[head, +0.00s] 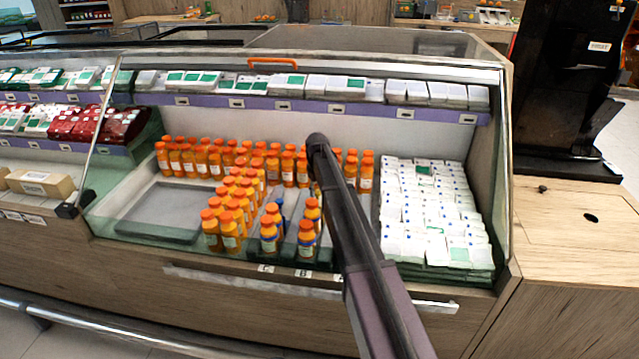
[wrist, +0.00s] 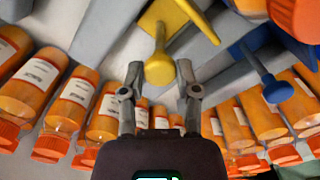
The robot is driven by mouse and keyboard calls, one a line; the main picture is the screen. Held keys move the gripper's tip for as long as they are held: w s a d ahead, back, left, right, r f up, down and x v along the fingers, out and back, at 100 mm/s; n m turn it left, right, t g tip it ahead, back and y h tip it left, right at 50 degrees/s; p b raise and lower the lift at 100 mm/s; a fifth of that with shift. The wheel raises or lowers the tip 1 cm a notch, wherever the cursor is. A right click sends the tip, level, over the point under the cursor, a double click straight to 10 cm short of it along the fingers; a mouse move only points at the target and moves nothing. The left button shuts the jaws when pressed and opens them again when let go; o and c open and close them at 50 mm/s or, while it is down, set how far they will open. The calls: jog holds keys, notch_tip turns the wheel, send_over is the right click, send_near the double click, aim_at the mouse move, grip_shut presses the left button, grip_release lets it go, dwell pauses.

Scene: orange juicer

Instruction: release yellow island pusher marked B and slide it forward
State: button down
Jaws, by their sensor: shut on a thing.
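The yellow island pusher (wrist: 160,70) shows in the wrist view as a rounded yellow knob on a rod, with a yellow plate behind it. My gripper (wrist: 160,66) has a finger on each side of the knob and is shut on it. No letter B is readable on the pusher itself. In the head view my dark arm reaches into the display case and hides the gripper and the yellow pusher. Small lettered tags (head: 301,273) sit on the front edge of the case, left of my arm.
A blue pusher (wrist: 277,90) stands to the right in the wrist view. Orange bottles (wrist: 72,100) flank the gripper closely on both sides. In the head view, white cartons (head: 430,210) fill the right of the case, and an empty grey tray (head: 160,210) lies at left.

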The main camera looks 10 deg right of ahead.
jog(key=s, duration=0.1)
jog(key=s+a, duration=0.1)
jog(key=shift+s, duration=0.3)
jog(key=shift+c, duration=1.7)
grip_release()
jog(key=shift+w, duration=0.15)
